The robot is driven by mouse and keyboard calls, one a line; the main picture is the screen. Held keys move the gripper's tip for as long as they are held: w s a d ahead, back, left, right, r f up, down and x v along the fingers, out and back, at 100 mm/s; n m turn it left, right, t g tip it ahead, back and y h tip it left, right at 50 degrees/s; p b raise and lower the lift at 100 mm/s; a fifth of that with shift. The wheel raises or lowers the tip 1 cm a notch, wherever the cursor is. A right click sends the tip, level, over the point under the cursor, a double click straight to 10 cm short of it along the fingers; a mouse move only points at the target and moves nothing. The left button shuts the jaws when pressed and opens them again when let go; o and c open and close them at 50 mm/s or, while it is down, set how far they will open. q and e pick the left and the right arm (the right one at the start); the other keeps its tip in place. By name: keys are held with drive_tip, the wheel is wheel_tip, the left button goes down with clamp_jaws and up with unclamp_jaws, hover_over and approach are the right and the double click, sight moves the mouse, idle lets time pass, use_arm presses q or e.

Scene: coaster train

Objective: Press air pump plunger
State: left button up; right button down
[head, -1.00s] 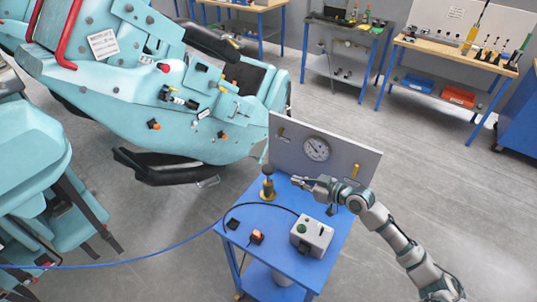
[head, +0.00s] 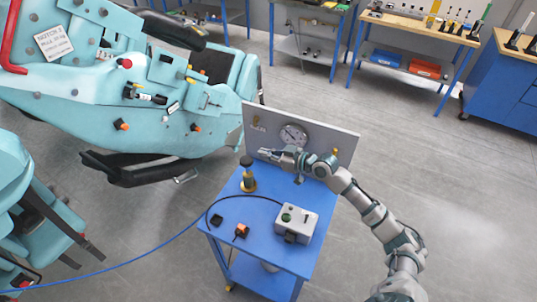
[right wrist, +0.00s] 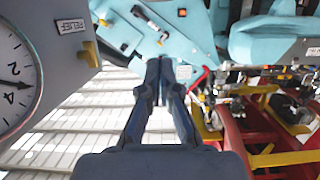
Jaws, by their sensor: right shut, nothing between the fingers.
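The air pump (head: 248,176) stands upright on the blue cart, with a dark round knob on top of its plunger and a brass-coloured base. My right gripper (head: 264,152) is to the right of the knob and a little higher in the head view, apart from it as far as I can tell. In the right wrist view its fingers (right wrist: 159,62) are together with nothing between them. The pump does not show in that view. My left gripper is not in view.
The blue cart (head: 262,255) carries a grey box (head: 296,224) and a small orange-and-black part (head: 241,231). A panel with a gauge (head: 293,135) stands behind my right gripper. A blue hose (head: 150,254) runs left. A teal coaster car (head: 90,110) is left of the cart.

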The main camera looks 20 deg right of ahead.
drive_tip(key=p, duration=0.1)
hover_over(251, 161)
drive_tip(key=shift+s+d+f, duration=0.15)
drive_tip(key=shift+s+f, duration=0.05)
drive_tip(key=shift+f, duration=0.4)
drive_tip(key=f, duration=0.3)
drive_tip(key=shift+w+a+f, duration=0.15)
drive_tip(key=shift+a+f, duration=0.05)
drive_tip(key=shift+a, duration=0.05)
drive_tip(key=shift+d+f, duration=0.1)
drive_tip(key=shift+f, duration=0.45)
